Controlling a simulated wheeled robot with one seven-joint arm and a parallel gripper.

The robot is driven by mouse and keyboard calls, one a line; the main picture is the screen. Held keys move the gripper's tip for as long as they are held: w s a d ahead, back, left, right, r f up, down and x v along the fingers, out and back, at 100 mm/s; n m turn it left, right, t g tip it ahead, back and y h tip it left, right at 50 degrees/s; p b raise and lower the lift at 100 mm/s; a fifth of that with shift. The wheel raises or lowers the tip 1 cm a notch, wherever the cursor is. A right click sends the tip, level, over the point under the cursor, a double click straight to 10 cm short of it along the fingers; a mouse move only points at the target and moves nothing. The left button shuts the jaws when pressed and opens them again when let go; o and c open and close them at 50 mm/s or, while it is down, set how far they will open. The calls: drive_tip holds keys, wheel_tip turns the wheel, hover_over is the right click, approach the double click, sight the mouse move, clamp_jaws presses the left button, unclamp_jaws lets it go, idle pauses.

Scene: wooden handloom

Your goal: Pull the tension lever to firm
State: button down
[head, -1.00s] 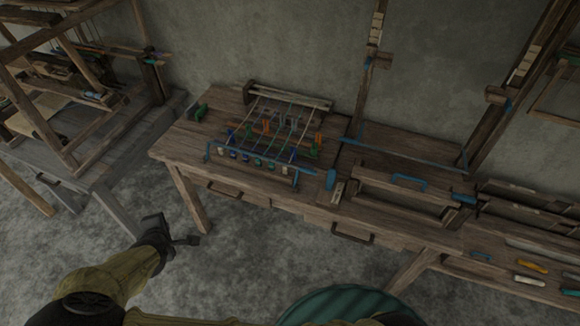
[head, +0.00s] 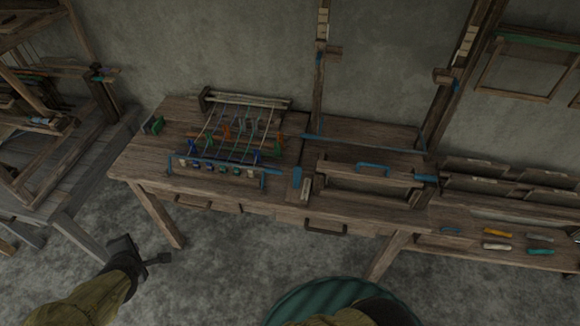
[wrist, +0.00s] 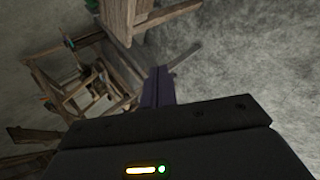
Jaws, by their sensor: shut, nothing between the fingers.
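My gripper (head: 163,258) is in the lower left of the head view, over the bare floor in front of the workbench (head: 150,183). It is shut and empty, well apart from the bench. In the wrist view its fingers (wrist: 158,88) are together. A small blue upright part (head: 297,177) stands at the bench's front edge beside a pale marked plate (head: 306,187); it may be the tension lever, but I cannot tell for sure. Its setting is too small to read. The small loom frame with threads (head: 205,165) sits to its left.
A blue handle (head: 372,168) lies on a wooden frame to the right. A larger wooden loom (head: 60,150) stands at the left. A green ribbed round top (head: 330,303) is at the bottom. The floor between is clear.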

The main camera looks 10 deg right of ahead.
drive_tip(key=w+d+r+m+g+h, duration=0.1)
drive_tip(key=w+d+r+m, duration=0.2)
drive_tip(key=d, duration=0.5)
drive_tip(key=w+d+m+g+h, duration=0.1)
drive_tip(key=w+d+m+g, duration=0.15)
drive_tip(key=d+m, duration=0.45)
drive_tip(key=w+d+r+m+g, duration=0.1)
drive_tip(key=w+d+r, duration=0.15)
drive_tip(key=d, duration=0.75)
drive_tip(key=s+d+r+m, duration=0.2)
drive_tip(key=s+d+m, duration=0.1)
drive_tip(key=d, duration=0.4)
drive_tip(key=s+d+r+m+g, duration=0.1)
drive_tip(key=s+d+r+m, duration=0.2)
drive_tip(key=d, duration=0.5)
drive_tip(key=s+d+r+m+h, duration=0.1)
drive_tip(key=s+d+r+m, duration=0.2)
drive_tip(key=d+m, duration=0.2)
drive_tip(key=d, duration=0.3)
drive_tip(key=shift+s, duration=0.15)
drive_tip(key=shift+a+r+g, duration=0.1)
drive_tip(key=shift+g, duration=0.15)
